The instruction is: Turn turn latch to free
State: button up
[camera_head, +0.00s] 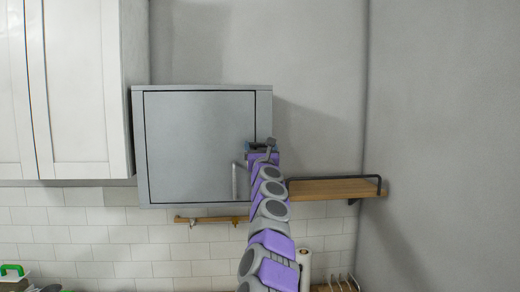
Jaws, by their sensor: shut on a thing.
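A grey metal wall cabinet (190,150) hangs in the middle left of the view with its door closed. A vertical handle (235,182) stands near the door's lower right. A small grey turn latch (271,142) sits at the cabinet's right edge, a little below mid-height. My gripper (262,147) is at this latch, at the end of my purple and grey arm, and is shut on it. The fingers and much of the latch overlap in the view, so the latch's exact angle is hard to tell.
White cupboards (80,90) stand close on the left. A wooden shelf with a black rail (335,188) is on the wall to the right, near my arm. A wooden rail (205,219) runs below the cabinet. The upper wall is clear.

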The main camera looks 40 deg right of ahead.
jog(key=shift+c, duration=0.3)
jog(key=shift+d+f+n, duration=0.1)
jog(key=shift+n, duration=0.4)
jog(key=n+y+p, duration=0.2)
jog(key=n+y, duration=0.1)
jog(key=n, duration=0.4)
jog(key=d+f+n+g+y+p, duration=0.1)
jog(key=n+y+p, duration=0.2)
jog(key=n, duration=0.4)
jog(key=s+d+n+y+p, duration=0.1)
jog(key=n+y+p, duration=0.1)
jog(key=n, duration=0.5)
jog(key=shift+f+g+y, duration=0.3)
jog(key=shift+y, duration=0.1)
jog(key=shift+f+n, duration=0.1)
jog(key=shift+n, duration=0.2)
jog(key=o, duration=0.8)
jog(key=shift+c, duration=0.2)
jog(key=shift+o, duration=0.4)
jog(key=shift+w+p, duration=0.1)
jog(key=shift+p, duration=0.2)
jog(key=shift+r, duration=0.2)
